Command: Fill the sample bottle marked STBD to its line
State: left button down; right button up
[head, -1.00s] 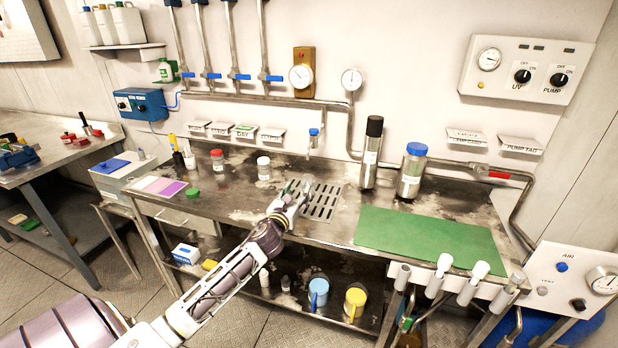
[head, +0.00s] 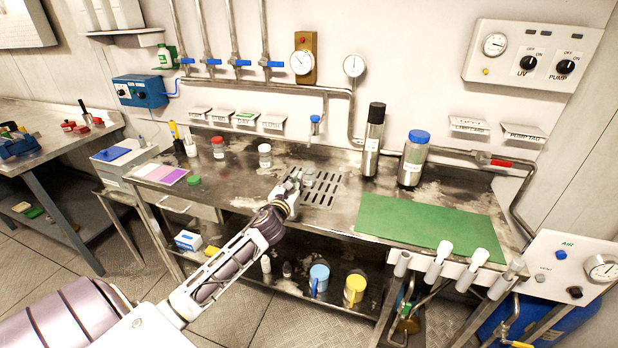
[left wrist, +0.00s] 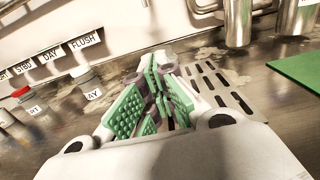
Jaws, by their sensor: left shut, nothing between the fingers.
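My left gripper (head: 290,188) is shut and empty at the front left of the drain grate (head: 323,198). Its green-padded fingers (left wrist: 160,85) fill the middle of the left wrist view. A small blue-topped tap (head: 315,125) hangs above the grate. A wall tag reads STBD (left wrist: 50,70). My right gripper is out of view.
A loose green cap (head: 193,181) lies at the left of the bench. A tall steel flask (head: 374,145) and a blue-lidded jar (head: 413,160) stand right of the grate. A green mat (head: 430,228) lies clear at right. Blue-handled valves (head: 243,63) line the wall.

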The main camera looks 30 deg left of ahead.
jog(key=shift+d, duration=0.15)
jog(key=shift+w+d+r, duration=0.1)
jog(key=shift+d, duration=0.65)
